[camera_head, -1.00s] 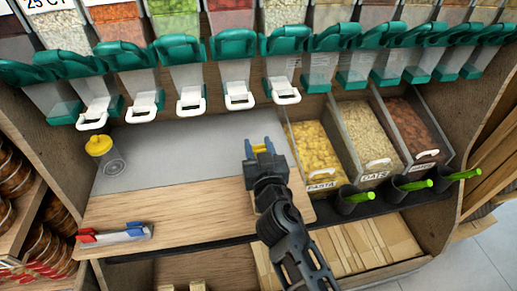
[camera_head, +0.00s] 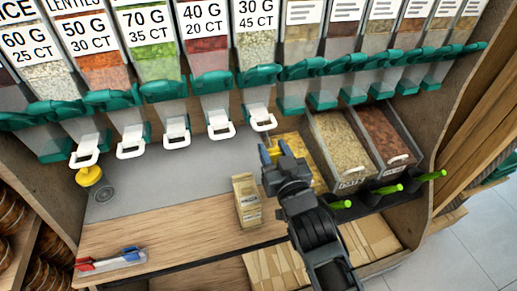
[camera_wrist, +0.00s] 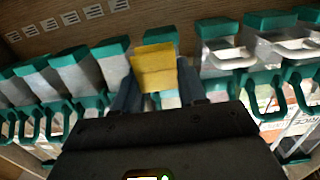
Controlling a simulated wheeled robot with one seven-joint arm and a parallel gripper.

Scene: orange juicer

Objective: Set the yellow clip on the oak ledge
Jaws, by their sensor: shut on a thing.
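My gripper (camera_head: 271,154) is shut on the yellow clip (camera_wrist: 155,68). In the wrist view the clip is a flat yellow block held upright between the two fingers. In the head view only a small bit of yellow shows between the fingertips, in front of the pasta bin. The oak ledge (camera_head: 170,230) is the light wooden strip along the front of the counter. My gripper is above and beyond its right end, and the clip is apart from it.
A kraft paper bag (camera_head: 247,203) stands on the ledge near my arm. A red and blue item (camera_head: 110,261) lies at the ledge's left end. A yellow-capped jar (camera_head: 90,177) stands at the back left. Dispensers overhang behind. The ledge's middle is clear.

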